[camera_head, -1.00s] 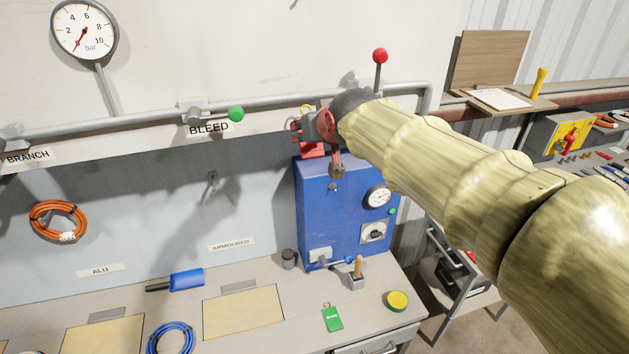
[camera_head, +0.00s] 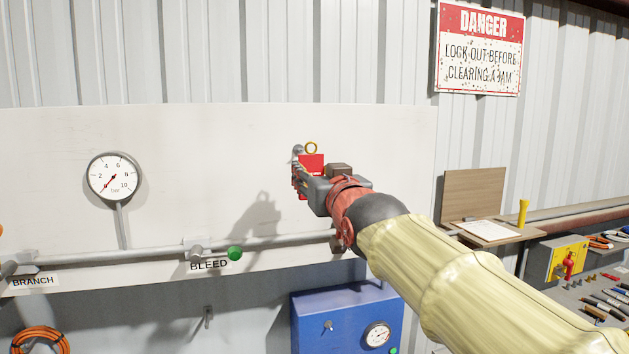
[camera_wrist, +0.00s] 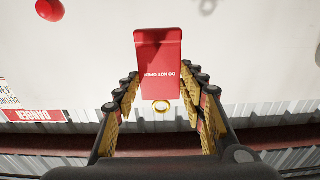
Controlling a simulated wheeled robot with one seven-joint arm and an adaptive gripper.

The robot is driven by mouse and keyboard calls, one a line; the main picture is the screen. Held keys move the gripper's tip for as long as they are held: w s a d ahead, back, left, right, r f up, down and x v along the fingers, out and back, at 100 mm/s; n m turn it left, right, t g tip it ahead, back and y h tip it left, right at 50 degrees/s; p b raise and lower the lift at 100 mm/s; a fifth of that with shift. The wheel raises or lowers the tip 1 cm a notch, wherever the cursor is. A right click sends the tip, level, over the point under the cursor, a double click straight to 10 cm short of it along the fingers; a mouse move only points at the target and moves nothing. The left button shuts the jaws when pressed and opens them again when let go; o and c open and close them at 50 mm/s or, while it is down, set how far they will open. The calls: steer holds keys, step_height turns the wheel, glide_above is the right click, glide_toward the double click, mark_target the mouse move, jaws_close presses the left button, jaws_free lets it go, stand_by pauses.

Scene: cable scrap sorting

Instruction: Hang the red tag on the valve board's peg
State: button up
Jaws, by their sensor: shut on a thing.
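In the wrist view the tag (camera_wrist: 159,52) reads "DO NOT OPEN" upside down. A small grey peg (camera_head: 298,149) shows on the board just left of the ring. The ring looks apart from it; the depth between them is unclear.
A pipe with the green-knobbed BLEED valve (camera_head: 235,253) runs below. A pressure gauge (camera_head: 114,177) is at left, a blue box (camera_head: 345,315) below. A red knob (camera_wrist: 49,10) shows in the wrist view. The board around the tag is mostly clear.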

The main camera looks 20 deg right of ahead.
steer(key=w+p, duration=0.3)
steer(key=w, duration=0.5)
steer(key=shift+w+f, duration=0.15)
steer(key=shift+f, duration=0.25)
steer(key=shift+w+p, duration=0.1)
steer(key=shift+p, duration=0.3)
steer(key=shift+c, duration=0.7)
steer(key=shift+w+f+b, duration=0.3)
steer(key=shift+f+b, duration=0.05)
steer(key=shift+b, duration=0.2)
steer(key=shift+c, duration=1.2)
steer(key=shift+w+f+b, duration=0.25)
steer(key=shift+w+b, duration=0.05)
steer(key=shift+w, duration=0.2)
steer(key=shift+s, duration=0.1)
steer(key=o, duration=1.2)
